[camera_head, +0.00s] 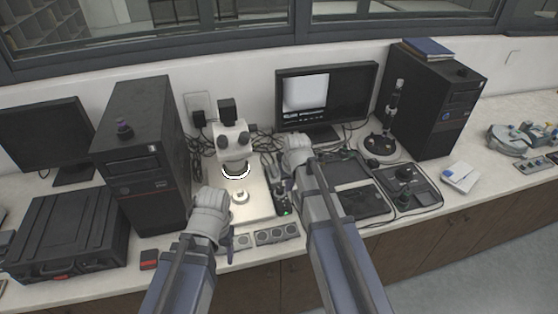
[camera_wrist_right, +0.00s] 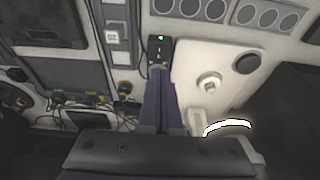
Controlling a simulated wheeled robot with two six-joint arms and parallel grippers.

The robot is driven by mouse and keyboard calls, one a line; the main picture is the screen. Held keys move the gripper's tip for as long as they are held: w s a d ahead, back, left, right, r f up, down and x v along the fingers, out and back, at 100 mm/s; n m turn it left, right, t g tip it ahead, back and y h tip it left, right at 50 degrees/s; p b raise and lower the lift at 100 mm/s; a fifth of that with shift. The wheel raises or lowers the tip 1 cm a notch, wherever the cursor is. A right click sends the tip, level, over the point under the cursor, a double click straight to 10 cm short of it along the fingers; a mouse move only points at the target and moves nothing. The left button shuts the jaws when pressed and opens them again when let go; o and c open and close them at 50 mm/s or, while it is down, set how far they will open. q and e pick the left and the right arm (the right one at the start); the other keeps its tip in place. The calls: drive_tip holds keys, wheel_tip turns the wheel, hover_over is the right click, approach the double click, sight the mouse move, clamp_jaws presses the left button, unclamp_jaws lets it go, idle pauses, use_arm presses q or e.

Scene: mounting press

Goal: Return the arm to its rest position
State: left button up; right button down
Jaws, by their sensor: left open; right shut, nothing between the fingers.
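My left gripper (camera_head: 228,243) is low over the bench's front edge, just left of several grey round-topped pieces. It is open, and I see nothing held in it. My right gripper (camera_head: 281,187) reaches over the bench between the microscope and the black trays. In the right wrist view its purple fingers (camera_wrist_right: 160,92) are shut together with nothing between them. They point at a small black device (camera_head: 283,208) with a green light, which also shows in the wrist view (camera_wrist_right: 161,48). I cannot tell whether they touch it.
A white microscope (camera_head: 232,140) stands on a pale base (camera_head: 258,203) bearing a small white round part (camera_head: 240,197). Black trays (camera_head: 362,203) lie to the right. A computer tower (camera_head: 145,155) and black case (camera_head: 68,235) stand left. A monitor (camera_head: 327,95) stands behind my right arm.

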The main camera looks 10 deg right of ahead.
drive_tip(key=s+a+f+n+g+b, duration=0.1)
drive_tip(key=s+a+f+b, duration=0.1)
drive_tip(key=s+a, duration=0.4)
drive_tip(key=s+a+f+n+g+h+b, duration=0.1)
drive_tip(key=s+a, duration=0.5)
drive_tip(key=s, duration=0.7)
wheel_tip(320, 180, down, 2)
drive_tip(key=shift+s+a+f+n+g+b, duration=0.25)
drive_tip(key=shift+s+a+n+g+b, duration=0.15)
drive_tip(key=shift+n+g+b, duration=0.45)
